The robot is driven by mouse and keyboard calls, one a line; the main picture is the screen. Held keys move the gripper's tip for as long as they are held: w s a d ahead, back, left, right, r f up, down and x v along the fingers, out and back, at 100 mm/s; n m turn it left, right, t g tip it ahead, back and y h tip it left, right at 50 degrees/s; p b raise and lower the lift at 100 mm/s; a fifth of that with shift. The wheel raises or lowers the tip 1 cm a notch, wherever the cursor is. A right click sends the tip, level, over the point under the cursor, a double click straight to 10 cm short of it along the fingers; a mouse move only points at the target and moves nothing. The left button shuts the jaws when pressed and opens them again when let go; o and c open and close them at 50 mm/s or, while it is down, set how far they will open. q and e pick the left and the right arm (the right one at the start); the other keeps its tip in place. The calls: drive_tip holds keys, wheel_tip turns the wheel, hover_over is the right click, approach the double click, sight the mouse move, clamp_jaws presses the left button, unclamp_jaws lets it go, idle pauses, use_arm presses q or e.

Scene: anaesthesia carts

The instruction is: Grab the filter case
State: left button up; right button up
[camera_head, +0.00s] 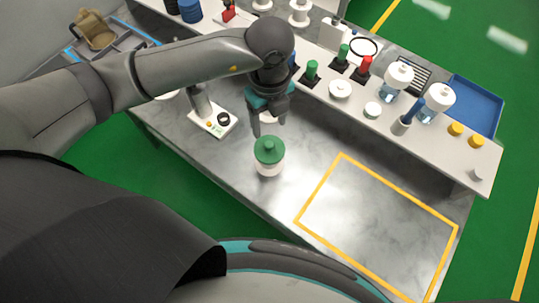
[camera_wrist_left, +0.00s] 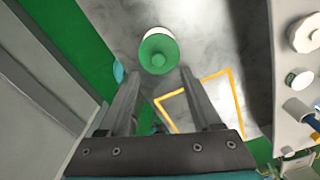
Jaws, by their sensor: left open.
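A jar-like case with a green lid and white body, which looks like the filter case (camera_head: 268,166), stands upright on the grey table near its front edge. My left gripper (camera_head: 269,127) is open just behind and above it. In the left wrist view the green lid (camera_wrist_left: 158,52) lies just ahead of the open fingertips of my left gripper (camera_wrist_left: 160,75), and nothing is between the fingers. The case's lower body is mostly hidden by its lid there. My right gripper is not in view.
A yellow taped rectangle (camera_head: 341,156) on the table to the right is empty. A small white device (camera_head: 212,122) stands left of my gripper.

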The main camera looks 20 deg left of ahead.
sight(269, 143)
use_arm(q)
drive_tip(key=f, duration=0.7)
drive_tip(key=shift+s+f+p, duration=0.2)
drive_tip(key=shift+f+p, duration=0.1)
clamp_jaws()
drive_tip(key=shift+r, duration=0.1)
idle(1.1)
